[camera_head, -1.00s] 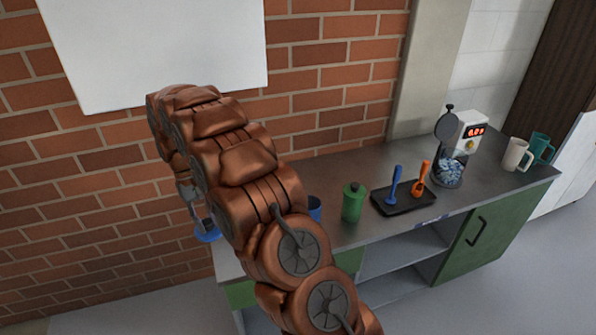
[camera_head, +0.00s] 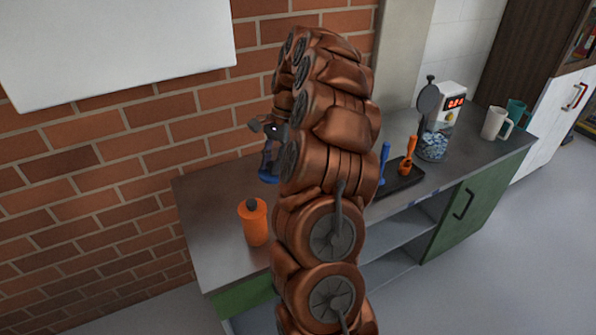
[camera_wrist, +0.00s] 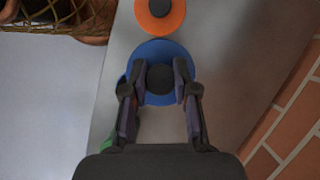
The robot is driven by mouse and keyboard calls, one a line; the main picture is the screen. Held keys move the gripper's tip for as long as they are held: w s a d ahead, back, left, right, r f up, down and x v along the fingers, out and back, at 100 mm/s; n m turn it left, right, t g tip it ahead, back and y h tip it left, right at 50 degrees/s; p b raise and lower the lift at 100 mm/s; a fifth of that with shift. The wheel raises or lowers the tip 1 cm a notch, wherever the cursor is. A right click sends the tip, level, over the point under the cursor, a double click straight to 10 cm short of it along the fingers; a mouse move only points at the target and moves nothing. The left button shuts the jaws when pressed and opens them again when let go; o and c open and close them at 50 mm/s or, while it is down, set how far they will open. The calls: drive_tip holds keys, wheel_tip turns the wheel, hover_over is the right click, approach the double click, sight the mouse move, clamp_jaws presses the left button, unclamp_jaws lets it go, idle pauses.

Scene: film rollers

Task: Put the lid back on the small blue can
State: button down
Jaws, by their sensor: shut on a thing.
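My gripper (camera_wrist: 160,80) is shut on the dark knob of a round blue lid (camera_wrist: 158,49) in the wrist view. In the head view my gripper (camera_head: 270,133) shows just left of my arm's bend, with blue (camera_head: 268,167) below it, above the counter's back part. My arm covers part of this area. The small blue can cannot be made out; my arm or the lid may hide it. I cannot tell whether the lid touches anything.
An orange can (camera_head: 254,222) with a dark knob stands on the grey counter (camera_head: 205,210), left of my arm; its top (camera_wrist: 160,27) shows beyond the lid. A black tray (camera_head: 408,180) with blue and orange scoops, a grinder (camera_head: 432,147) and mugs (camera_head: 495,124) stand to the right.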

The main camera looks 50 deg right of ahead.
drive_tip(key=s+d+m+t+b, duration=0.1)
drive_tip(key=s+d+m+t, duration=0.1)
drive_tip(key=s+d+m, duration=0.25)
wheel_tip(320, 180, down, 7)
drive_tip(key=b, duration=0.2)
drive_tip(key=shift+d+r, duration=0.15)
drive_tip(key=shift+d, duration=0.2)
drive_tip(key=shift+a, duration=0.1)
idle(1.9)
drive_tip(key=shift+s+b, duration=0.1)
drive_tip(key=shift+b, duration=0.4)
idle(0.5)
idle(0.3)
drive_tip(key=c, duration=0.8)
unclamp_jaws()
drive_tip(key=shift+o, duration=0.2)
drive_tip(key=o, duration=0.4)
drive_tip(key=shift+o, duration=0.2)
